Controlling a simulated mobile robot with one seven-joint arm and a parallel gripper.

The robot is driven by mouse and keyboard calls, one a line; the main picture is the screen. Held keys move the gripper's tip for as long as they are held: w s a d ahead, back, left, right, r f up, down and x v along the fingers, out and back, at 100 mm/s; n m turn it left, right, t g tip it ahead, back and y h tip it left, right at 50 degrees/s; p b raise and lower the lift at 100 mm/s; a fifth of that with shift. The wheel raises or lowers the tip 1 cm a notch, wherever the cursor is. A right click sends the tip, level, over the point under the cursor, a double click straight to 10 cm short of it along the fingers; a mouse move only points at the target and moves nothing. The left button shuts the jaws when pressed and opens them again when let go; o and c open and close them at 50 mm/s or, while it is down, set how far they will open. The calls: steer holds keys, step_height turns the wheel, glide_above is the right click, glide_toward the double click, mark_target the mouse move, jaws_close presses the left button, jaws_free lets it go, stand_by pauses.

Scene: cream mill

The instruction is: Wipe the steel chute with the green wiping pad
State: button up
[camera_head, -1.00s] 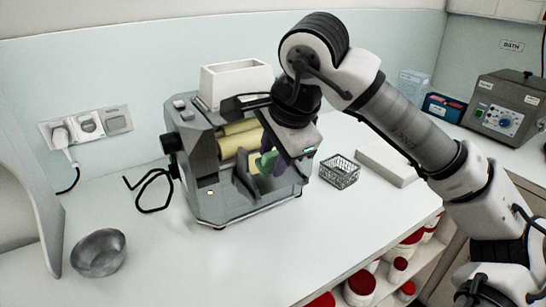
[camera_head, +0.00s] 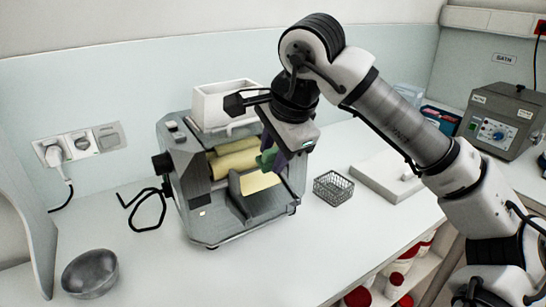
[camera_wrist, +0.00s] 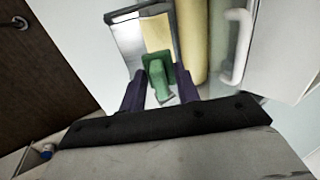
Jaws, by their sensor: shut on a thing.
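The mill (camera_head: 205,222) stands on the counter with yellow rollers (camera_head: 235,158). The steel chute at its front carries a yellow patch (camera_head: 258,182); in the wrist view the bare steel of the chute (camera_wrist: 127,38) shows left of that patch. My gripper (camera_head: 274,164) has purple fingers, also in the wrist view (camera_wrist: 160,92), and is shut on the green wiping pad (camera_head: 267,159). The pad also shows in the wrist view (camera_wrist: 157,75). It is over the chute area, near the rollers. I cannot tell whether it touches the chute.
A white hopper (camera_head: 222,105) tops the mill. A wire basket (camera_head: 333,188) and a white slab (camera_head: 385,178) are to its right. The counter front is clear.

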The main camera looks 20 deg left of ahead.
mark_target(277, 195)
steer(key=shift+w+f, duration=0.5)
steer(key=shift+w, duration=0.35)
steer(key=shift+s+a+f+b, duration=0.2)
steer(key=shift+a+f+b, duration=0.1)
steer(key=shift+f+b, duration=0.15)
steer(key=b+x, duration=0.1)
steer(key=x, duration=0.2)
steer(key=shift+d, duration=0.1)
steer(key=shift+s+d+f+b, duration=0.25)
steer(key=shift+s+d+b, duration=0.2)
steer(key=shift+d+b, duration=0.15)
steer(key=shift+s+d+f+b, duration=0.25)
steer(key=shift+s+d+b, duration=0.25)
steer(key=shift+d, duration=0.15)
steer(key=shift+s+d+f+b, duration=0.2)
steer(key=shift+s+d+b, duration=0.15)
steer(key=shift+d, duration=0.2)
steer(key=shift+w+a+f+b, duration=0.1)
steer(key=shift+a+f+b, duration=0.1)
steer(key=shift+f+b, duration=0.2)
